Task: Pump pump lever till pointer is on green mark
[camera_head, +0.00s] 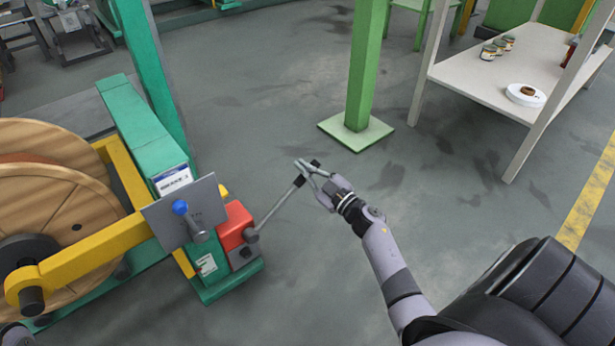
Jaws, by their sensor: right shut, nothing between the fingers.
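The red pump (235,226) sits at the front end of the green frame, left of centre. Its grey pump lever (277,207) slants up and right to a dark grip near my right gripper (306,168). The right gripper is shut with nothing held between its fingers. Its fingertips overlap the lever's upper end in the picture; I cannot tell whether they touch it. A grey plate (207,203) with a blue-knobbed handle (186,212) stands left of the pump. I cannot make out a pointer or a green mark.
A wooden reel (75,205) with a yellow arm (85,258) fills the left side. A green post (362,70) on a square foot stands beyond my right gripper. A white table (480,75) with cans and a white roll is at upper right. Floor between is clear.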

